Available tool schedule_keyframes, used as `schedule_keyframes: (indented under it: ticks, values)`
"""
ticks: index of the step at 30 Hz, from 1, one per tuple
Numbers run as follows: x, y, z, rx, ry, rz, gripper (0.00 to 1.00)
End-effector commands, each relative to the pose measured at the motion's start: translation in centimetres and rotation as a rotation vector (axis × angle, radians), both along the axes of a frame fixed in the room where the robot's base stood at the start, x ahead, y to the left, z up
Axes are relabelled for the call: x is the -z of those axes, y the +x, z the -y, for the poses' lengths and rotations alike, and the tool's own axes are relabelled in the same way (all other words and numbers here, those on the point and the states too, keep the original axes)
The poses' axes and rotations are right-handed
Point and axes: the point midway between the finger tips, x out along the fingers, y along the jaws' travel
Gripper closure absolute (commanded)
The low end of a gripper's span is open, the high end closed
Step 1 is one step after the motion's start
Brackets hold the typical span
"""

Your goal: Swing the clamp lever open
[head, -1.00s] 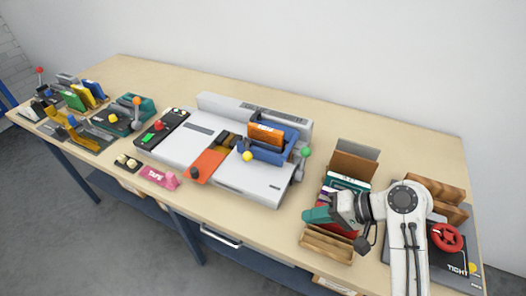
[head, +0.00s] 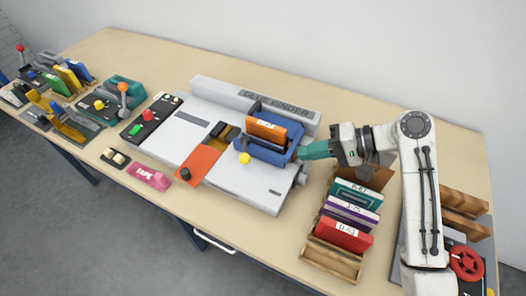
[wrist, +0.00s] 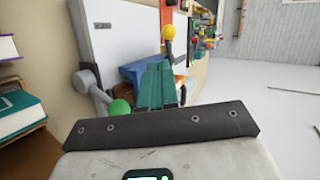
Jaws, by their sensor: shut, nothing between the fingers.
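The glue binder (head: 235,165) is a pale machine mid-table with a blue clamp (head: 268,152) holding an orange block (head: 266,130). A yellow ball knob (head: 244,158) is at the clamp's front left; it also shows in the wrist view (wrist: 168,32). A grey lever (wrist: 95,91) with a green ball knob (wrist: 119,109) is on the binder's right side, left of my fingers in the wrist view. The green knob is hidden in the head view. My gripper (head: 301,153) has teal fingers, shut and empty, at the clamp's right end. I cannot tell whether they touch it.
A wooden rack of labelled books (head: 340,235) stands right of the binder, below my arm. A red wheel (head: 466,264) is at the far right. A black button panel (head: 152,118) and a pink tape dispenser (head: 149,178) are to the left. The back right of the table is mostly clear.

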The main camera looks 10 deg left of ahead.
Motion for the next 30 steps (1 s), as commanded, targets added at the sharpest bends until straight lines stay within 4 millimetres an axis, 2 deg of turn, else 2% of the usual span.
schedule_keyframes:
  ticks: [12,18,24,30]
  values:
    - [3.6,0.2,-7.3,-0.004,-0.003,-0.001,1.00]
    - [4.1,0.4,-9.9,-0.002,-0.002,0.000,1.00]
    - [4.4,0.4,-11.0,-0.001,-0.002,0.000,1.00]
    - [4.5,0.4,-11.1,0.000,-0.001,0.001,1.00]
